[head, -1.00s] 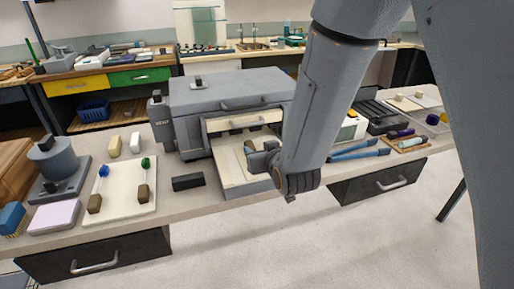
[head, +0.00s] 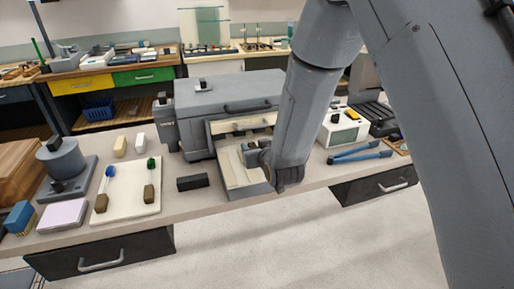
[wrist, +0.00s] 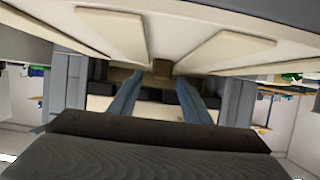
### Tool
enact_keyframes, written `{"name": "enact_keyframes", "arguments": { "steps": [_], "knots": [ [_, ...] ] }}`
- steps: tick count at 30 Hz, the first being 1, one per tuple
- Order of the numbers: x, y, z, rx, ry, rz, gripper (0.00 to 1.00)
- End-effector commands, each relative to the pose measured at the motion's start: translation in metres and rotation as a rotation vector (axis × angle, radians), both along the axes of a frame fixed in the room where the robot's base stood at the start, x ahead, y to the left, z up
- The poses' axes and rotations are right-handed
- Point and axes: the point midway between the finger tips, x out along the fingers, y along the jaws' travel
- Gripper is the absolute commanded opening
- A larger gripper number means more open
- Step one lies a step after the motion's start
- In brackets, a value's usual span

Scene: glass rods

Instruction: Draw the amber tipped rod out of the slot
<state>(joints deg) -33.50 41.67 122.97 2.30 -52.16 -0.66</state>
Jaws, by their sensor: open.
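The grey furnace-like box (head: 228,98) stands on the bench with its front open. A pale, cream-lined door or shelf (head: 235,172) juts out in front of it. My gripper (wrist: 157,92) is open, its two blue-grey fingers apart, at this opening. In the wrist view a small brown block (wrist: 162,68) shows beyond and between the fingertips. It resembles the brown rod ends on the mat, but I cannot tell if it belongs to the amber tipped rod. No amber tip shows; the slot is largely hidden by my arm in the head view.
A white mat (head: 128,207) holds a blue tipped rod (head: 106,190) and a green tipped rod (head: 151,184). A black block (head: 193,182) lies left of the door. Blue tongs (head: 360,154) and a white device (head: 343,128) stand right. The bench front edge is close.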

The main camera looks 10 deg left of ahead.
Motion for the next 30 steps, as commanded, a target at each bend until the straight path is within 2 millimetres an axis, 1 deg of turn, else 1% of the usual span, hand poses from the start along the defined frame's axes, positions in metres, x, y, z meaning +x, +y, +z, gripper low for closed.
{"name": "enact_keyframes", "arguments": {
  "steps": [5,13,14,21,22,26,30],
  "knots": [
    [0.0073,0.0043,-0.0038,-0.001,0.001,0.000,0.44],
    [0.0082,0.0047,-0.0041,0.000,0.000,0.000,0.44],
    [0.0082,0.0047,-0.0041,0.000,0.000,0.000,0.42],
    [0.0081,0.0048,-0.0040,0.000,0.000,0.000,0.02],
    [0.0079,0.0048,-0.0041,0.000,0.000,0.000,0.00],
    [0.0074,0.0041,-0.0041,0.000,0.000,0.000,0.00],
    [0.0047,-0.0006,-0.0039,0.000,0.001,-0.002,0.00]
  ]
}}
